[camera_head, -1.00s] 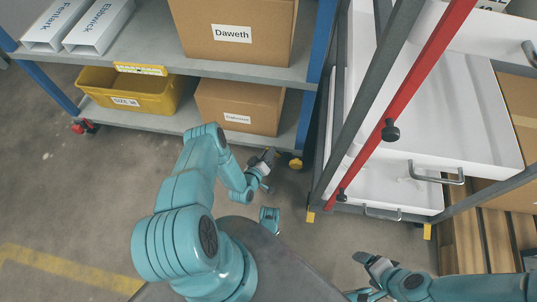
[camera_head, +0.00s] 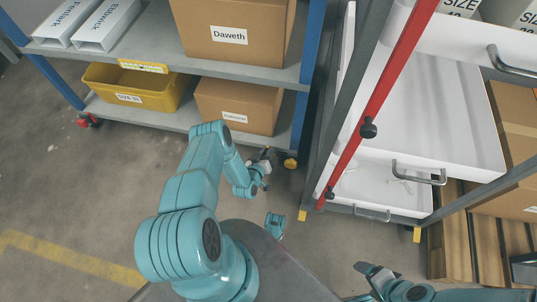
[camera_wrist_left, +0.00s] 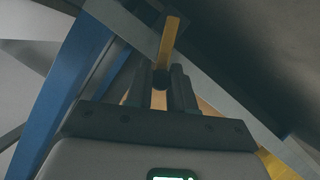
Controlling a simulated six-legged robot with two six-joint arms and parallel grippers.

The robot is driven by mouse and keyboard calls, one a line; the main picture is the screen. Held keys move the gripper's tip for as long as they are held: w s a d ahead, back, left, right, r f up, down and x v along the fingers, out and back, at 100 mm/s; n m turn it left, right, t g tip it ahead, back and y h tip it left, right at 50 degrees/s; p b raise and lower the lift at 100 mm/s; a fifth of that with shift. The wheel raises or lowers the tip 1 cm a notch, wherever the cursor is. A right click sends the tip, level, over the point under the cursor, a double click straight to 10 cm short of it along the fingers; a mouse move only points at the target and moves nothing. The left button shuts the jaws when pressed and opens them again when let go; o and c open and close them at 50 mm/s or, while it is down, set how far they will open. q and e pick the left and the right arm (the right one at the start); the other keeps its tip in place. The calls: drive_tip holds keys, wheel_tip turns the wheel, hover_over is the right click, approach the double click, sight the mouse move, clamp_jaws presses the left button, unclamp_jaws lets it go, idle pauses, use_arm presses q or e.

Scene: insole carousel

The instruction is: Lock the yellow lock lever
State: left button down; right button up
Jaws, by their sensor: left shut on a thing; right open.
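The yellow lock lever (camera_wrist_left: 169,40) shows in the left wrist view as a narrow yellow bar rising from between my left gripper's fingertips (camera_wrist_left: 160,78). The fingers are closed on its near end, beside a dark round part. In the head view, my left gripper (camera_head: 264,154) is low by the front right corner of the blue-posted shelf, just left of the yellow caster part (camera_head: 290,163). The grip itself is too small to see there. My right gripper (camera_head: 366,268) is open and empty at the lower right, well away from the shelf.
The shelf holds a yellow bin (camera_head: 135,88) and cardboard boxes (camera_head: 237,106). A red caster part (camera_head: 88,120) is at its left corner. A drawer rack with a red bar (camera_head: 380,95) and open white drawers (camera_head: 382,190) stands close on the right. Floor in front is clear.

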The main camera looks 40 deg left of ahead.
use_arm(q)
drive_tip(key=shift+d, duration=0.2)
drive_tip(key=shift+w+d+r+m+g+y+p, duration=0.15)
drive_tip(key=shift+d+m+g+y+p, duration=0.2)
drive_tip(key=shift+m+p, duration=0.35)
drive_tip(key=shift+w+d+m+g+y, duration=0.25)
drive_tip(key=shift+m+y, duration=0.15)
drive_tip(key=shift+m, duration=0.15)
drive_tip(key=shift+w+d+m+g+y, duration=0.15)
drive_tip(key=shift+d+m+g+y, duration=0.15)
drive_tip(key=shift+m, duration=0.25)
use_arm(e)
drive_tip(key=shift+s+a+r, duration=0.25)
drive_tip(key=shift+s+r, duration=0.15)
drive_tip(key=shift+r, duration=0.3)
use_arm(q)
drive_tip(key=c, duration=1.1)
unclamp_jaws()
drive_tip(key=shift+r, duration=0.1)
use_arm(e)
drive_tip(key=shift+s+d, duration=0.1)
drive_tip(key=shift+s, duration=0.05)
